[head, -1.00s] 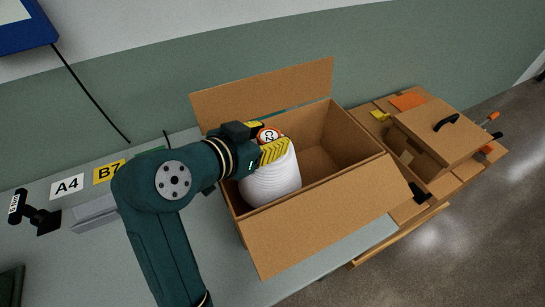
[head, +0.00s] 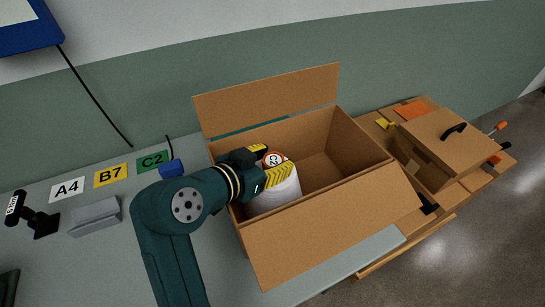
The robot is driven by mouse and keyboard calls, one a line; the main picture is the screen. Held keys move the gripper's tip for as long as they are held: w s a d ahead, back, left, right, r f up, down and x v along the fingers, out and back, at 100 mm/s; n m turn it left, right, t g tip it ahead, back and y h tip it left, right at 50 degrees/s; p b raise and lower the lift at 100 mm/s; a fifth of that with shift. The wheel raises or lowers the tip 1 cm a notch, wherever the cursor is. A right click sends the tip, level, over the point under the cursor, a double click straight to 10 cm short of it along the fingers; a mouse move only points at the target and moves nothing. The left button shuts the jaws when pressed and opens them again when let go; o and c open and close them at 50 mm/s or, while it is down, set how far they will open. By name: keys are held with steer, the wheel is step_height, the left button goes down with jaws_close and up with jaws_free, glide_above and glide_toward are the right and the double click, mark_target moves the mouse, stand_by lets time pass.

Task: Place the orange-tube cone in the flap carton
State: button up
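The flap carton (head: 325,233) stands open on the grey table, with one flap raised at the back and one folded out at the front. A white yarn cone (head: 276,199) is inside its left part, partly hidden by my gripper and the front wall. A round orange-rimmed label (head: 272,159) marked C2 shows at its top. My gripper (head: 276,172), with yellow-and-black striped fingers, is at the top of the cone. The fingers look closed around its top, though the contact is partly hidden. I cannot see whether the cone's base touches the carton floor.
Labels A4 (head: 67,189), B7 (head: 111,175) and C2 (head: 152,161) lie along the table's back. A grey block (head: 95,217) and a black scanner-like device (head: 33,214) are at left.

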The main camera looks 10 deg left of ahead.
steer(key=o, duration=0.3)
steer(key=shift+o, duration=0.2)
steer(key=shift+r, duration=0.15)
